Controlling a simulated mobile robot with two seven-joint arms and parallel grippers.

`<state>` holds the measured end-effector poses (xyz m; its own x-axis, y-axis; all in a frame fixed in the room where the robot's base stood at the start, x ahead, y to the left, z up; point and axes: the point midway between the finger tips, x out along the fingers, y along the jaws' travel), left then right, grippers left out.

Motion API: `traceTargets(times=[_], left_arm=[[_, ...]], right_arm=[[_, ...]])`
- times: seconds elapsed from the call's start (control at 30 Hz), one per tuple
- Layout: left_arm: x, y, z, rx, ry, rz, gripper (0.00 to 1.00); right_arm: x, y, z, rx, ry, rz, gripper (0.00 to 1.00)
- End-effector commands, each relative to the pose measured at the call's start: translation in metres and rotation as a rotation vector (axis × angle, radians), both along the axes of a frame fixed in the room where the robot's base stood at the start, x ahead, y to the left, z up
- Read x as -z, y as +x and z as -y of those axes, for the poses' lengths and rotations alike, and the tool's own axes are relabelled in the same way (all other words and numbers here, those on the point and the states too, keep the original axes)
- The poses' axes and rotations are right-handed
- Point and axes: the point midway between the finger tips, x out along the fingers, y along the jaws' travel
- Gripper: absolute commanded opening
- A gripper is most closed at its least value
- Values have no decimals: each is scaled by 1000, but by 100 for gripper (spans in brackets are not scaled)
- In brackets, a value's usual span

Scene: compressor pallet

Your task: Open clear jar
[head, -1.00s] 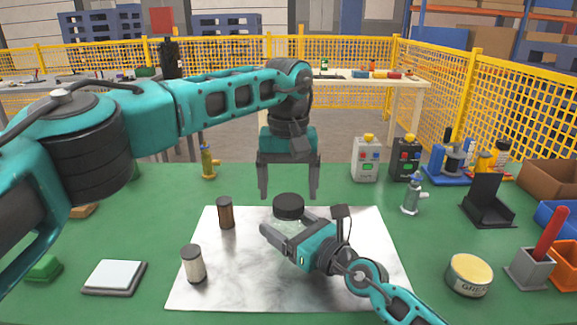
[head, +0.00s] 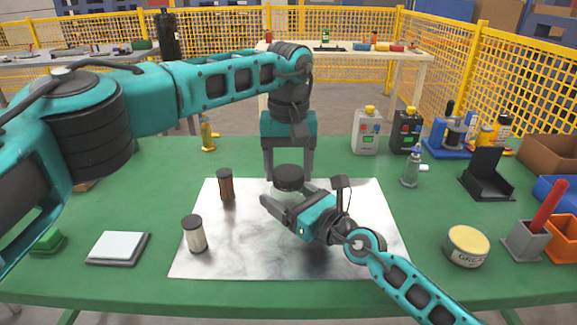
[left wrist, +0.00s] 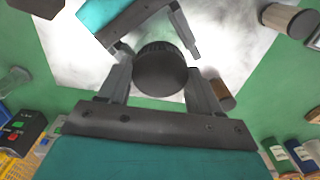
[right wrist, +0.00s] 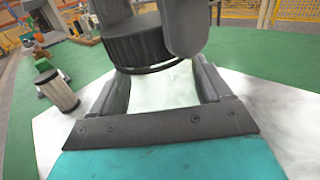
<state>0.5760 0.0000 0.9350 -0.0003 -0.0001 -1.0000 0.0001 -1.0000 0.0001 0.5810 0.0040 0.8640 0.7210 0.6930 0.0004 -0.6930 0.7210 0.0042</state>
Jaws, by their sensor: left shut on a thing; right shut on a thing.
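The clear jar (right wrist: 160,90) with its ribbed black lid (head: 289,178) stands upright on the pale marbled mat (head: 340,265). In the head view its body is mostly hidden by my right gripper. My left gripper (left wrist: 158,75) comes from above, pointing down, and its fingers are shut on the two sides of the lid. My right gripper (right wrist: 162,85) comes from the front right and is shut on the clear body below the lid. The lid sits over the jar mouth; I cannot tell whether it is loose.
A brown jar (head: 226,185) and a white jar (head: 194,235) with dark lids stand left on the mat. A white square pad (head: 118,247) lies farther left. A grease tin (head: 467,246) and a grey holder (head: 525,240) stand right. The mat's front is clear.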

Motion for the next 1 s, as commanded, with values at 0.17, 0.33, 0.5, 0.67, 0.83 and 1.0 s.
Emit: traceTargets(times=[0.17,0.33,0.5,0.67,0.83,1.0], left_arm=[[0,0,0,-1,1,0,27],[0,0,0,-98,1,0,27],[0,0,0,-395,0,0,27],[0,0,0,-702,0,0,27],[-1,0,0,-1029,0,0,27],[-1,0,0,-1354,0,0,27]], right_arm=[[0,0,0,0,0,-1,0],[1,0,0,0,0,-1,0],[1,0,0,0,0,-1,0],[1,0,0,0,0,-1,0],[1,0,0,1,1,-2,0],[1,0,0,1,1,-2,0]])
